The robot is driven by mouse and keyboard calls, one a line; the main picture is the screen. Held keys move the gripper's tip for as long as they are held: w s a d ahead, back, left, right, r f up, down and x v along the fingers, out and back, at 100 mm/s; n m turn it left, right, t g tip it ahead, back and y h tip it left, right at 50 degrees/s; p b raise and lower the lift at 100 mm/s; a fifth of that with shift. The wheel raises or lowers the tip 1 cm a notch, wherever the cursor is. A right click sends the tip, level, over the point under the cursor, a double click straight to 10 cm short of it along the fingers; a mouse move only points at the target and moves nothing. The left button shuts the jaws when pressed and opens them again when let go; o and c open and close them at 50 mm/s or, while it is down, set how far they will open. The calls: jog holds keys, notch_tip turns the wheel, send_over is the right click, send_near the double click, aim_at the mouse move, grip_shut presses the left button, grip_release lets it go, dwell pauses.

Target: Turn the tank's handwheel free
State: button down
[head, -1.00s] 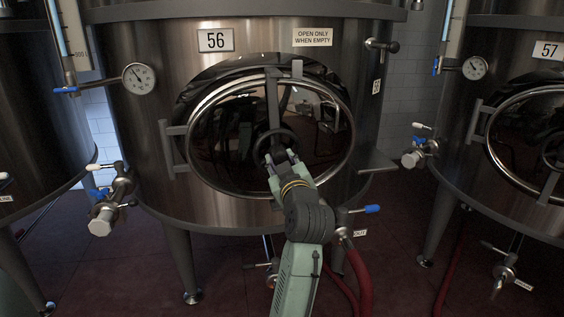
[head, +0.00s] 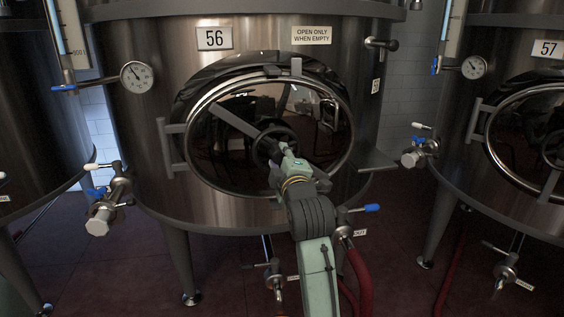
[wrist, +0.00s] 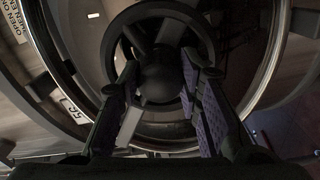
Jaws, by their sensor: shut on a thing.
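The dark handwheel (head: 258,148) sits at the middle of the oval door (head: 210,172) on tank 56 (head: 150,150). In the wrist view its round rim, spokes and hub (wrist: 160,76) show close up. My gripper (head: 282,158) reaches the wheel from the front, lower right. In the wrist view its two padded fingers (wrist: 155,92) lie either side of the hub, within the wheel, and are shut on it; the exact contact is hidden. A flat bar (head: 234,119) behind the wheel slants to the upper left, its far end off the bracket (head: 296,67) at the door's top.
A blue-handled valve (head: 368,209) and red hose (head: 360,275) are near my arm. A sign (head: 312,36) reads "OPEN ONLY WHEN EMPTY". Tank 57 (head: 455,130) stands to the right.

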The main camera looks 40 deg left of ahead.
jog(key=n+b, duration=0.2)
jog(key=n, duration=0.4)
dwell(0.6)
jog(key=c, duration=1.2)
grip_release()
jog(key=shift+r, duration=0.1)
jog(key=shift+o, duration=0.2)
jog(key=v, duration=1.2)
